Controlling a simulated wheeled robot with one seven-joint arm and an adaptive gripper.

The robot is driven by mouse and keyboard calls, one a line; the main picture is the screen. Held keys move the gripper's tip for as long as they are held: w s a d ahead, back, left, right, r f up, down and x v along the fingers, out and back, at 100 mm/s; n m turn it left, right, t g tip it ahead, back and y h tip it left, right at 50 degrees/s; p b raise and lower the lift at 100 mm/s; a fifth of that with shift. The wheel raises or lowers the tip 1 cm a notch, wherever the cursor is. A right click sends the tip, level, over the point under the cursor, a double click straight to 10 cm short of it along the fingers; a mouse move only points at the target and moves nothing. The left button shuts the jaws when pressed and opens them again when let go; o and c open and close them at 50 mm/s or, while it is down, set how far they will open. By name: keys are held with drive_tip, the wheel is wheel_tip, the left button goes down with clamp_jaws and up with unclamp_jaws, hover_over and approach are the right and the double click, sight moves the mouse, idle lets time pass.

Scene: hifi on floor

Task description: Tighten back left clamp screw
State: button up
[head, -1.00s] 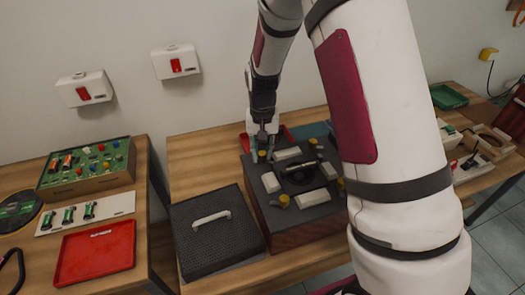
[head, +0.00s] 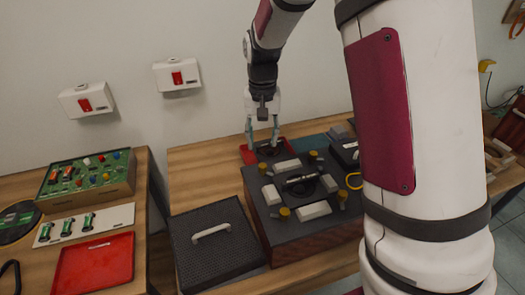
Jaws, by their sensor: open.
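The dark block fixture (head: 322,224) stands on the wooden table with a yellow clamp screw near each corner. The back left clamp screw (head: 263,168) is in plain view and upright. My gripper (head: 263,143) is open and empty, pointing down. Its fingertips are behind and above the back left screw, apart from it, over the red tray. The other yellow screws are at back right (head: 313,155), front left (head: 285,213) and front right (head: 342,196). A dark cylindrical part (head: 301,179) lies in the middle between pale blocks.
A red tray (head: 247,155) with a dark item lies behind the fixture. A black perforated cover with a pale handle (head: 211,231) lies to the left. A left table holds a green board (head: 88,172) and another red tray (head: 94,265). My arm hides the right side.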

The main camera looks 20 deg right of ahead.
wheel_tip(320, 180, up, 2)
drive_tip(key=shift+r, duration=0.1)
idle(0.5)
